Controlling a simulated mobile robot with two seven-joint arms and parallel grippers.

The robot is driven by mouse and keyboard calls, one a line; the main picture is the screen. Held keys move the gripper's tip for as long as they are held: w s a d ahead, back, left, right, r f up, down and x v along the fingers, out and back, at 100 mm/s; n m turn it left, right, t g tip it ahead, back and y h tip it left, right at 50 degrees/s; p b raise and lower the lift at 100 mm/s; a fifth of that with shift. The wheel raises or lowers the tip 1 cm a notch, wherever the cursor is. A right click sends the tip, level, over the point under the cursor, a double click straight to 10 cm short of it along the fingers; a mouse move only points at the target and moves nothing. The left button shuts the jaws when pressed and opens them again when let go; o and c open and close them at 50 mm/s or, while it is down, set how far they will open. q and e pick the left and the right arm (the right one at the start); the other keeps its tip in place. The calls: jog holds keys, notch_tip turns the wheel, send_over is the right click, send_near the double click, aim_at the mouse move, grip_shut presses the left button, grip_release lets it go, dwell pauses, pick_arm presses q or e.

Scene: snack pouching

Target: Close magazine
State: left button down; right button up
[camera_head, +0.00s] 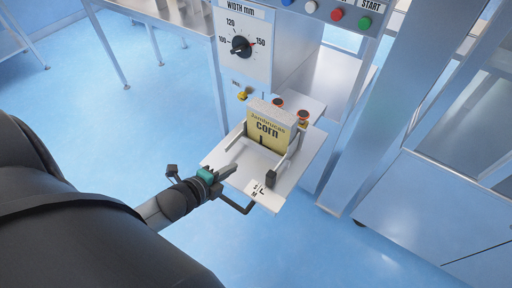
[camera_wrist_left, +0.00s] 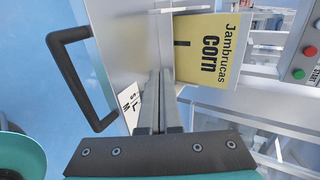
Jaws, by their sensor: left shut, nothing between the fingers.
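The magazine (camera_head: 241,167) is a grey tray with side walls on the front of the machine in the head view. A yellow pouch pack (camera_head: 266,134) marked "Jambrucas corn" stands upright at its back, and it also shows in the left wrist view (camera_wrist_left: 203,50). A black handle (camera_head: 236,207) sticks out at the tray's front left edge; it shows large in the left wrist view (camera_wrist_left: 75,80). My left gripper (camera_head: 233,168) is shut and empty, over the tray's left front part. I cannot tell whether it touches the tray. My right gripper is not in view.
A dial panel (camera_head: 243,45) marked "WIDTH mm" stands above the magazine on the left. Colored buttons (camera_head: 337,14) sit at the top. A metal table (camera_head: 160,12) stands at the back left. A steel cabinet (camera_head: 440,205) is on the right. The blue floor is clear.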

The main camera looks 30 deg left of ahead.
pick_arm(q)
jog(key=b, duration=0.2)
send_near(260, 148)
jog(key=f, duration=0.1)
jog(key=w+f, duration=0.1)
jog(key=f, duration=0.1)
jog(key=shift+w+f, duration=0.15)
jog(key=w+b, duration=0.1)
jog(key=w, duration=0.2)
jog(key=shift+w+d, duration=0.1)
jog(key=shift+w, duration=0.45)
